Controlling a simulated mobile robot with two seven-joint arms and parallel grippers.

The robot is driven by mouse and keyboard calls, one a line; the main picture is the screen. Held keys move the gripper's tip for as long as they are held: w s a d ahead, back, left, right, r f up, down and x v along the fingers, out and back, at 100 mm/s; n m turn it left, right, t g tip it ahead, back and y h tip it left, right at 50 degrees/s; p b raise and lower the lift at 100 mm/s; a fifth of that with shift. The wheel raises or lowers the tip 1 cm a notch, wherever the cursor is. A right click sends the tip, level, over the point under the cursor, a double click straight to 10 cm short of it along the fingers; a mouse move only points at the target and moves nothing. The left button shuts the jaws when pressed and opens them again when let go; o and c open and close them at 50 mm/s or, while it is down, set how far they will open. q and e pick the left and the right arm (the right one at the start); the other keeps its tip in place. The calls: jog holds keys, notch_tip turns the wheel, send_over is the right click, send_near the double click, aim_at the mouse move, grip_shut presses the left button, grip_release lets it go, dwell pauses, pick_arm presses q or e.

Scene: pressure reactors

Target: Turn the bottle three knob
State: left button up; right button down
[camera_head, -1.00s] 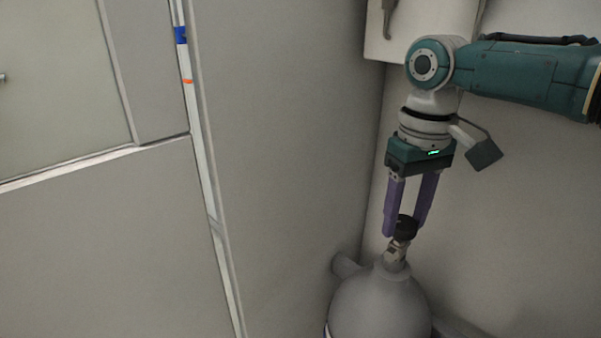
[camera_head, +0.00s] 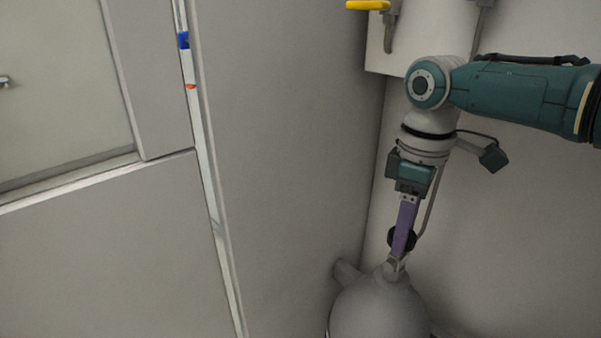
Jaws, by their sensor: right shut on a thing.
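A grey gas bottle (camera_head: 380,309) with a rounded top stands at the lower right, its lower part cut off by the picture's edge. A metal valve neck rises from it and carries a black knob (camera_head: 411,241). My right gripper (camera_head: 401,248) comes down from above with its purple fingers at the knob. The fingers now line up one behind the other, so the near one covers the middle of the knob. The gripper is shut on the knob. My left gripper is not in view.
A grey wall panel (camera_head: 290,170) stands close to the left of the bottle. A white cabinet (camera_head: 440,30) hangs behind my right arm, with a yellow handle (camera_head: 367,5) at the top. A thin pipe with a blue band (camera_head: 183,40) runs down at left.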

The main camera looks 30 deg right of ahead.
jog(key=n, duration=0.5)
jog(key=shift+n, duration=0.3)
jog(key=n, duration=0.4)
jog(key=shift+n, duration=0.3)
jog(key=n+b, duration=0.1)
jog(key=n, duration=0.4)
jog(key=shift+w, duration=0.1)
jog(key=n, duration=0.5)
jog(key=shift+b, duration=0.3)
jog(key=shift+r+n, duration=0.1)
jog(key=shift+n, duration=0.2)
jog(key=shift+c, duration=1.3)
grip_release()
